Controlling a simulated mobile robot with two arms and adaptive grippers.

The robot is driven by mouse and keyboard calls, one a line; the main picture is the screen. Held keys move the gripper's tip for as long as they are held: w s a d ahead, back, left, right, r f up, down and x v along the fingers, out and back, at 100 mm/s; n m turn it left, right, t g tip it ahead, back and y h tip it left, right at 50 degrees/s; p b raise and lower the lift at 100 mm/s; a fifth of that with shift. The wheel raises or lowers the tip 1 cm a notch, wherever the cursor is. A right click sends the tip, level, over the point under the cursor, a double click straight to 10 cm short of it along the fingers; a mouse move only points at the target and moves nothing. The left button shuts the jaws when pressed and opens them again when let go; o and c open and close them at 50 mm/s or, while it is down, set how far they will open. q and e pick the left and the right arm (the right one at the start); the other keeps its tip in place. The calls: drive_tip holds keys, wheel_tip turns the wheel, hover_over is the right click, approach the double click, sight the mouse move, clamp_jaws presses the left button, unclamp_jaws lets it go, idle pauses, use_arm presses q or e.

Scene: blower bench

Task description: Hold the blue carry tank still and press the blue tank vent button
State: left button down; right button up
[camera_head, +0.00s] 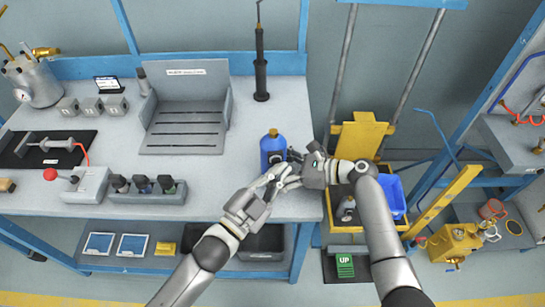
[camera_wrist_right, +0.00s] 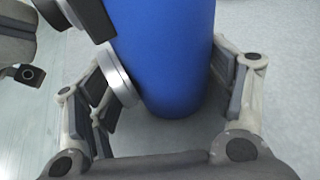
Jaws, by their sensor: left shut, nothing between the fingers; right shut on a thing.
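The blue carry tank (camera_head: 272,150) stands upright near the front edge of the bench, with a brass-coloured fitting on top. It also fills the upper middle of the right wrist view (camera_wrist_right: 168,55). My right gripper (camera_head: 290,157) is shut on the tank from the right side; its fingers flank the tank in the wrist view. My left gripper (camera_head: 280,174) is shut and empty, close in front of the tank's lower part. A dark fitting with a pale round disc (camera_wrist_right: 118,82) shows beside the tank in the wrist view. I cannot tell which part is the vent button.
A grey slatted stand (camera_head: 185,125) is left of the tank, and a tall black tool (camera_head: 261,70) stands behind it. A box with a red knob (camera_head: 80,183) is at the front left. A yellow cart with a blue bin (camera_head: 394,195) stands right of the bench.

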use_arm(q)
drive_tip(key=shift+w, duration=0.15)
use_arm(e)
drive_tip(key=shift+f, duration=0.15)
use_arm(q)
drive_tip(key=shift+w+a, duration=0.1)
drive_tip(key=shift+w, duration=0.25)
use_arm(e)
drive_tip(key=shift+s, duration=0.1)
use_arm(q)
drive_tip(key=shift+s, duration=0.4)
drive_tip(key=s+d, duration=0.1)
drive_tip(key=s, duration=0.5)
use_arm(e)
drive_tip(key=o, duration=0.9)
drive_tip(key=shift+c, duration=0.2)
